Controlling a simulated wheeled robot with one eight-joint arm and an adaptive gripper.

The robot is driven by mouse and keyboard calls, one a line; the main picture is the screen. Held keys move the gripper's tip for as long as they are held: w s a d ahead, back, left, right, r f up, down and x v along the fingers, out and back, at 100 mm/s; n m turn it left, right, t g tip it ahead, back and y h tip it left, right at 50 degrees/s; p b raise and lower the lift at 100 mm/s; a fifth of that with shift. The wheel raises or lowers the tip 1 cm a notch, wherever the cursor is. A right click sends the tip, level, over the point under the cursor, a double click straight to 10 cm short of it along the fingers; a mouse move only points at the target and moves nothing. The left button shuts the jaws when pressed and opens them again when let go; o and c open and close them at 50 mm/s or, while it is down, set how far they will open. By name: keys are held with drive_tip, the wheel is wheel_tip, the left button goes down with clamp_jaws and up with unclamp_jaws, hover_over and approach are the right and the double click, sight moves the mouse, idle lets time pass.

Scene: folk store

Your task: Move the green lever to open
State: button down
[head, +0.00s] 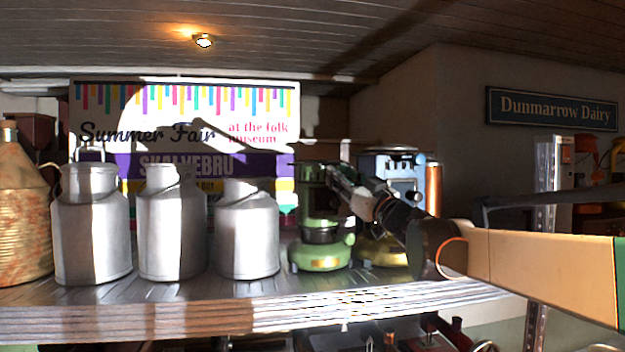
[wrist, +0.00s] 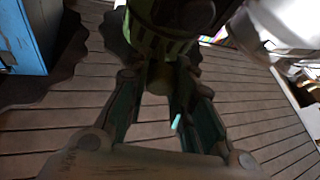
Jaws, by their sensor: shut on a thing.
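A green device (head: 320,258) with a round base, a dark middle and a green upper part stands on the shelf, right of the milk cans. My gripper (head: 338,178) reaches in from the right at its upper part and hides some of it. In the wrist view the green body (wrist: 150,40) is at the top, in shadow. The gripper's two fingers (wrist: 158,78) are on either side of a dark olive piece (wrist: 160,76) below the body, which seems to be the green lever. Its exact shape and position are too dark to tell.
Several grey milk cans (head: 172,235) stand to the left, with a jug (head: 20,220) at the far left. A blue device (head: 397,180) with a copper cylinder (head: 433,190) is close on the right. A fair banner (head: 190,110) is behind. The shelf's front edge (head: 230,312) is clear.

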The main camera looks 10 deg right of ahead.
drive_tip(key=c, duration=1.4)
unclamp_jaws()
drive_tip(key=shift+d, duration=0.15)
drive_tip(key=shift+o, duration=0.2)
